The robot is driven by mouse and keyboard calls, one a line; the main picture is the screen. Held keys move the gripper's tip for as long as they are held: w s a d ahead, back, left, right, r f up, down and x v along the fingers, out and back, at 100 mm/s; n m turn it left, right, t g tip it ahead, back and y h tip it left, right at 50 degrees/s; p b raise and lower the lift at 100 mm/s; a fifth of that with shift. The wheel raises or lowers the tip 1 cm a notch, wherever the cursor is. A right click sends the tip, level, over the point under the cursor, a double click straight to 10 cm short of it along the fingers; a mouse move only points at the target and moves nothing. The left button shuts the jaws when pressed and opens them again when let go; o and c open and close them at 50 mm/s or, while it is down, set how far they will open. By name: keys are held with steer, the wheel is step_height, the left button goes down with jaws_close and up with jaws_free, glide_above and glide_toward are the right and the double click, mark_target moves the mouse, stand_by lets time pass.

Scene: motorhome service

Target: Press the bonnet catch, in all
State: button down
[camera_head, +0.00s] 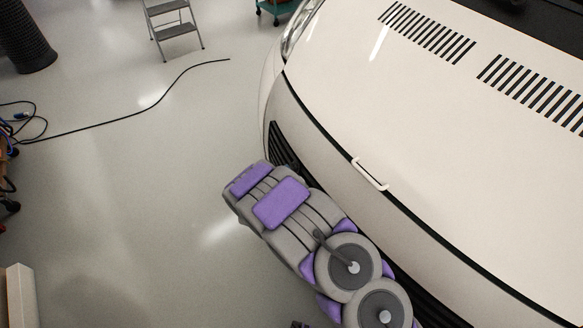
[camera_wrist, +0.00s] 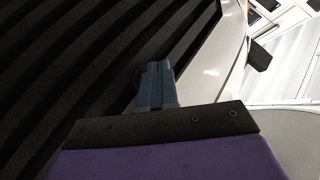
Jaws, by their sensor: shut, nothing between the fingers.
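The motorhome's cream bonnet (camera_head: 430,120) is down, with a pale handle (camera_head: 370,174) at its front edge. I cannot tell whether this handle is the bonnet catch. My gripper (camera_wrist: 158,66) is shut and empty in the wrist view, its blue-grey fingers pointing at the dark slatted grille (camera_wrist: 75,70). A dark rounded shape beside the fingertips is too dim to name, and contact cannot be told.
The dark grille (camera_head: 281,148) shows past my arm in the head view. A black cable (camera_head: 130,118) lies on the pale floor at the left. A step stool (camera_head: 173,28) stands at the back. The floor left of my arm is mostly clear.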

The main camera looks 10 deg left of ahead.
steer(key=shift+w+d+f, duration=0.15)
steer(key=shift+w+d, duration=0.15)
steer(key=shift+d, duration=0.05)
stand_by(0.7)
stand_by(0.3)
steer(key=shift+s+a+r+p, duration=0.3)
steer(key=shift+s+a+p, duration=0.25)
steer(key=shift+a+p, duration=0.05)
steer(key=shift+s+a+r+p, duration=0.3)
steer(key=shift+s+a+p, duration=0.2)
steer(key=shift+s+a, duration=0.1)
steer(key=shift+s+a+r+p, duration=0.25)
steer(key=shift+s+a+p, duration=0.2)
steer(key=shift+s+a, duration=0.1)
steer(key=shift+s+a+r+p, duration=0.3)
steer(key=shift+s+a+p, duration=0.2)
steer(key=shift+a, duration=0.1)
